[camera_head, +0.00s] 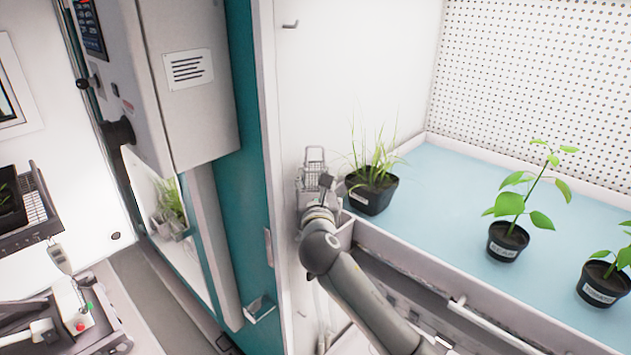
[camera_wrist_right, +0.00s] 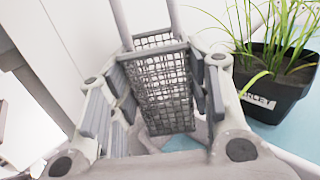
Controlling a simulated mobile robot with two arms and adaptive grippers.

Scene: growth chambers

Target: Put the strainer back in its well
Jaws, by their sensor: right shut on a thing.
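The strainer (camera_head: 314,163) is a grey wire-mesh basket with a tall handle, at the left end of the blue shelf. My right gripper (camera_head: 322,188) is shut on it. In the right wrist view the mesh basket (camera_wrist_right: 163,92) sits between the two fingers of the gripper (camera_wrist_right: 165,70), its handle rising out of the top edge. A grey box-like rim (camera_head: 346,229), possibly the well, shows beside my right wrist at the shelf's front left corner. The arm and basket hide its opening, so I cannot tell whether the strainer's bottom is inside. My left gripper is not in view.
A grassy plant in a black pot (camera_head: 371,191) stands close right of the strainer; it also shows in the wrist view (camera_wrist_right: 272,92). Two leafy potted plants (camera_head: 508,240) (camera_head: 604,283) stand farther right on the blue shelf (camera_head: 440,190). A teal door edge (camera_head: 245,170) is at left.

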